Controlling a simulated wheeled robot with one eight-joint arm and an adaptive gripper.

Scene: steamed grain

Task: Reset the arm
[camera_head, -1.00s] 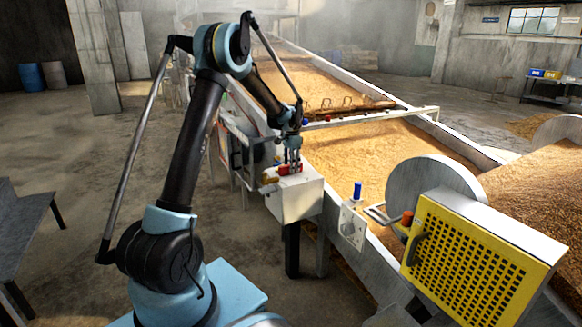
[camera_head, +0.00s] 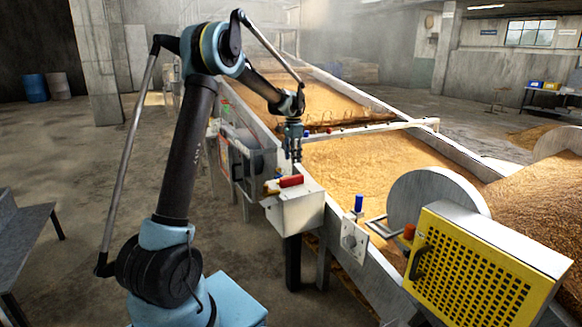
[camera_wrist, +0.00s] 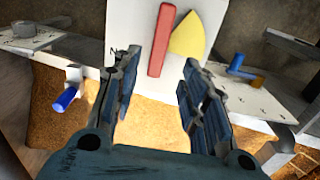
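My gripper (camera_head: 293,148) is above the white control box at the edge of the grain bed, with my arm bent down to it. In the wrist view my gripper (camera_wrist: 155,85) has its two fingers spread apart with nothing between them. Beyond the fingertips is the white box face (camera_wrist: 125,40) with a red handle (camera_wrist: 161,40) and a yellow wedge (camera_wrist: 188,38). In the head view the red handle (camera_head: 291,181) lies on top of the white box (camera_head: 295,212), apart from the fingers.
A blue knob (camera_head: 359,203) stands on a plate right of the box. A yellow perforated guard (camera_head: 480,270) and a grey disc (camera_head: 425,195) are further right. The long grain bed (camera_head: 370,165) runs behind. Open floor (camera_head: 75,170) is at left.

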